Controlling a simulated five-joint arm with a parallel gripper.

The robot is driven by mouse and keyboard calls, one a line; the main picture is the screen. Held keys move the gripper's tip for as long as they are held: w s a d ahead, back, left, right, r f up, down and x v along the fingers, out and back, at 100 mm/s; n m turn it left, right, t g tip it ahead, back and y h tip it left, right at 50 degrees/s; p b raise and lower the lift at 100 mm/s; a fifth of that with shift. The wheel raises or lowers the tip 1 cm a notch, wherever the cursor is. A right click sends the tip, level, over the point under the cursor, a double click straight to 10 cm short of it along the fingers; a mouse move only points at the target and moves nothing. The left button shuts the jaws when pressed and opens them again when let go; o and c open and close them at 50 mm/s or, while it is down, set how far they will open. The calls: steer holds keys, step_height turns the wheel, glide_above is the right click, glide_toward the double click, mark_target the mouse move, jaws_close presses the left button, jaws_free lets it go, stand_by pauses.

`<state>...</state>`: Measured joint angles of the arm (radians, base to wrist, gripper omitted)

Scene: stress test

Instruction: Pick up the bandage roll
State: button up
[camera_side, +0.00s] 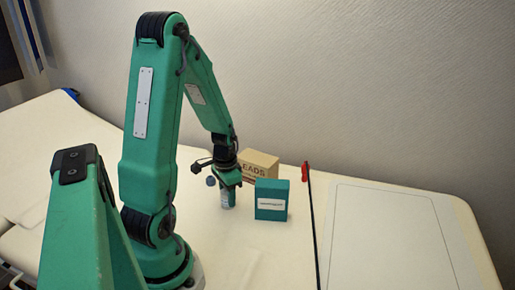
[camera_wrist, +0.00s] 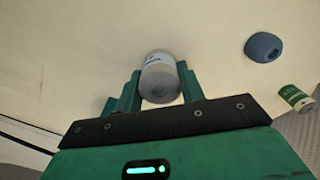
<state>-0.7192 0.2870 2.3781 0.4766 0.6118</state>
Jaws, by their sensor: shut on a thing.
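A pale grey-white cylinder with a printed label, which looks like the bandage roll (camera_wrist: 160,78), sits between the two fingers of my gripper (camera_wrist: 157,88) in the wrist view. The fingers are shut on its sides. In the side view my gripper (camera_side: 228,187) points down at the table, with the lower part of the roll (camera_side: 227,201) showing upright below the fingers. I cannot tell whether its base touches the table.
A teal box (camera_side: 271,201) stands close right of my gripper, with a tan box (camera_side: 259,166) behind. A blue rounded thing (camera_wrist: 264,47) and a green-and-white can (camera_wrist: 297,97) are to the right in the wrist view. A dark cord (camera_side: 314,230) crosses the pale table (camera_side: 270,255).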

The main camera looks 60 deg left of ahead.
steer(key=shift+r, duration=0.1)
steer(key=shift+r, duration=4.95)
steer(key=shift+w, duration=0.15)
